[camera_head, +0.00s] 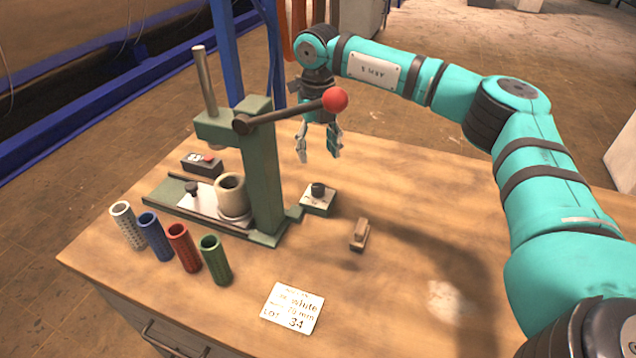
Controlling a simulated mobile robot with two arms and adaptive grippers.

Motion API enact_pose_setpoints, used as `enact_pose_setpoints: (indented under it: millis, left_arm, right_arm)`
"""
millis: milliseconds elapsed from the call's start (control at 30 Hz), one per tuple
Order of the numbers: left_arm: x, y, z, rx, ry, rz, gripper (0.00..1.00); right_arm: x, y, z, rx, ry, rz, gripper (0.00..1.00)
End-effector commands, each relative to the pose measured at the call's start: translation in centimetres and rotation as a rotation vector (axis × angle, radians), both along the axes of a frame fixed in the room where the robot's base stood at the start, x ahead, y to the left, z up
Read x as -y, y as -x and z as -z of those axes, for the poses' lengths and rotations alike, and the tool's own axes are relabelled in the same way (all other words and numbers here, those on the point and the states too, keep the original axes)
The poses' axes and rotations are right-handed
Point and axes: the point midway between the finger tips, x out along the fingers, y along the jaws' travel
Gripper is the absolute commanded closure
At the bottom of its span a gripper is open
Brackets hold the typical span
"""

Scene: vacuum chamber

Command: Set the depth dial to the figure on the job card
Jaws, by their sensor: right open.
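The depth dial looks to be the black knob (318,189) on a small pale-topped green block (319,203) beside the press base; I cannot read its setting. The job card (292,308) lies flat near the table's front edge. Its print includes "White", a figure in mm too blurred to read surely, and "LOT 34". My right gripper (319,157) is open and empty, pointing down above the table behind the dial block, apart from it. My left gripper is not in view.
A green press (262,170) with a red-balled lever (335,100) stands left of the dial. White, blue, red and green perforated tubes (155,237) stand at front left. A small wooden piece (360,234) lies right of the dial. The table's right side (420,220) is mostly clear.

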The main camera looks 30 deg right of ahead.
Motion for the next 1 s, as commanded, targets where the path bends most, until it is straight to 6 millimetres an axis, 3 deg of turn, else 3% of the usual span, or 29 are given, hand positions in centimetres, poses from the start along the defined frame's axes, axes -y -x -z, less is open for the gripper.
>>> enact_pose_setpoints:
  millis: [300,500,933,1000]
  left_arm:
    - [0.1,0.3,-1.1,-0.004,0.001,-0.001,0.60]
    - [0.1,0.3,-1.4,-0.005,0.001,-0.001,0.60]
    - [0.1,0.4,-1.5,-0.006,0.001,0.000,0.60]
    - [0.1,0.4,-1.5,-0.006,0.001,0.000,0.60]
  right_arm:
    - [0.0,0.1,6.8,-0.002,0.000,0.000,0.45]
    - [0.0,0.0,9.5,-0.001,-0.001,0.001,0.45]
    - [0.0,0.0,10.6,0.001,-0.001,0.000,0.45]
    - [0.0,0.0,10.6,0.001,-0.001,0.000,0.55]
